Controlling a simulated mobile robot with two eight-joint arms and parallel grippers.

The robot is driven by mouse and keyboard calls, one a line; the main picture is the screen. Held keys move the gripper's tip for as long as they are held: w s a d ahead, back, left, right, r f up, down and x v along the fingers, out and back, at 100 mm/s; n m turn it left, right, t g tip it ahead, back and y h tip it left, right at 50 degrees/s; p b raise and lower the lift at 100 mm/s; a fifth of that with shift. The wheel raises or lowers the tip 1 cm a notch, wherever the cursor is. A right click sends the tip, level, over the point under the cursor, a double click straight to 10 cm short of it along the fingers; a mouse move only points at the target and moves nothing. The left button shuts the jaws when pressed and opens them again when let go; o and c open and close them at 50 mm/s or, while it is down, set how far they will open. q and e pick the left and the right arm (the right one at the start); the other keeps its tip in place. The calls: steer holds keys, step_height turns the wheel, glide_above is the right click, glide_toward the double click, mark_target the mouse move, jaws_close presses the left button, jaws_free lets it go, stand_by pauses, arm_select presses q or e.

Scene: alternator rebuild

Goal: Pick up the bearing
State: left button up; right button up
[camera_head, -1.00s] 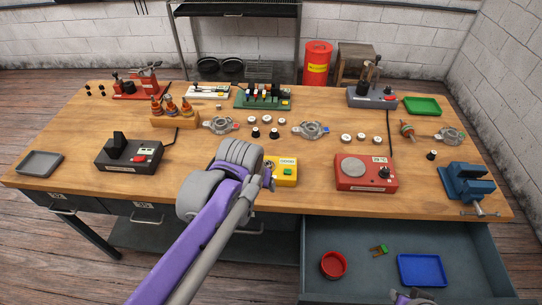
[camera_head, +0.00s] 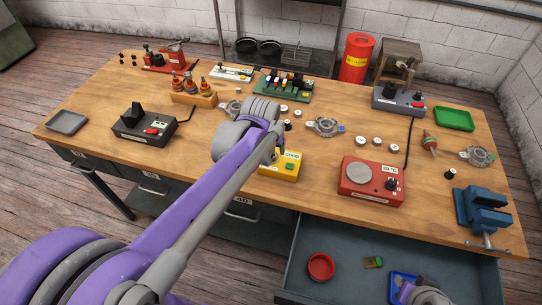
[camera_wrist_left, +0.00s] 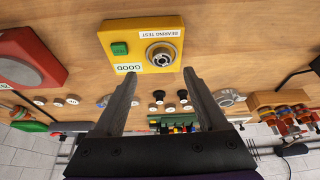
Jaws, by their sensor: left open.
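The yellow bearing tester (camera_wrist_left: 128,49) is on the bench, with a green button and a label reading GOOD. A round metal bearing (camera_wrist_left: 160,56) appears to sit on its dial-like seat. My left gripper (camera_wrist_left: 160,73) is open and empty, its fingertips pointing at the tester and apart from the bearing. In the head view, the tester (camera_head: 283,166) is partly covered by my left gripper (camera_head: 275,152), and the bearing there is hidden or too small to tell.
A red heater-like box (camera_head: 371,181) and a blue vise (camera_head: 482,209) stand to the right. Several small round parts (camera_head: 361,142) lie behind. The open drawer (camera_head: 330,235) holds a red bowl (camera_head: 320,266) and a blue tray (camera_head: 397,280). Bare bench lies left of the tester.

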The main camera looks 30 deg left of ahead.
mark_target(271, 155)
arm_select(q)
steer(key=x, duration=0.5)
steer(key=shift+a+f, duration=0.25)
steer(key=shift+f, duration=0.1)
steer(key=shift+c, duration=0.2)
jaws_close()
